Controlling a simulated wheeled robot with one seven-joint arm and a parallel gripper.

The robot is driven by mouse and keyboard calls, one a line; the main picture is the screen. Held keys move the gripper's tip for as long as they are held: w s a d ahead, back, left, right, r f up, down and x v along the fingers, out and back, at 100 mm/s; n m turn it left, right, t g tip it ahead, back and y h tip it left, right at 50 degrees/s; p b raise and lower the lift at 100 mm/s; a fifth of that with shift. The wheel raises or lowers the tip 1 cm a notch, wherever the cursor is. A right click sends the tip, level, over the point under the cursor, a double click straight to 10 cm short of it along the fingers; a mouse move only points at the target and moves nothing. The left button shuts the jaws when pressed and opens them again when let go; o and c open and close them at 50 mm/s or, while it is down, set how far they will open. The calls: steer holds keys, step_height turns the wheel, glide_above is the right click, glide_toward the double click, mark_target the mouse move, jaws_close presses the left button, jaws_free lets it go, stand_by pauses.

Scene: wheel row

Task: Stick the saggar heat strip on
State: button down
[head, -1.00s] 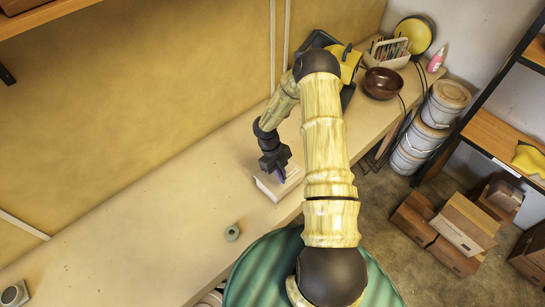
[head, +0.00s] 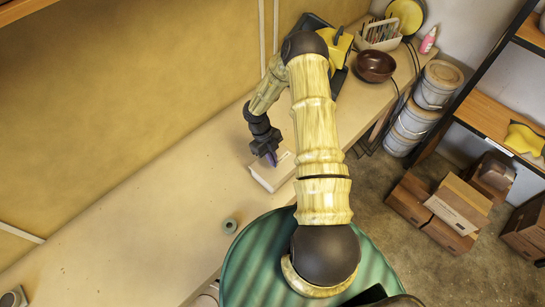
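A pale, box-shaped block, which may be the saggar (head: 266,180), sits on the long worktable near its front edge. My gripper (head: 271,160) reaches down over the far side of this block. A small purple patch shows at the fingertips; I cannot tell whether it is part of the fingers or something held. A lighter mark shows on the block's top beside the fingertips, too small to identify as the heat strip. Whether the fingers touch the block is unclear, and their opening is too small to make out.
A small grey-green ring (head: 230,226) lies on the table, left of the block. A brown bowl (head: 375,66), a caddy of tools (head: 380,37) and a pink bottle (head: 428,40) stand toward the far end. Stacked buckets (head: 425,105) and cardboard boxes (head: 440,210) occupy the floor at right. The table's left stretch is mostly clear.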

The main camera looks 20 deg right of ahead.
steer(key=shift+f+b, duration=1.4)
steer(key=shift+f, duration=1.3)
steer(key=shift+f, duration=0.45)
steer(key=c, duration=1.6)
jaws_free()
steer(key=shift+o, duration=0.2)
steer(key=shift+w+r, duration=0.1)
steer(key=b+v, duration=0.5)
steer(key=v, duration=1.2)
steer(key=shift+b, duration=0.35)
steer(key=shift+w+d+r, duration=0.1)
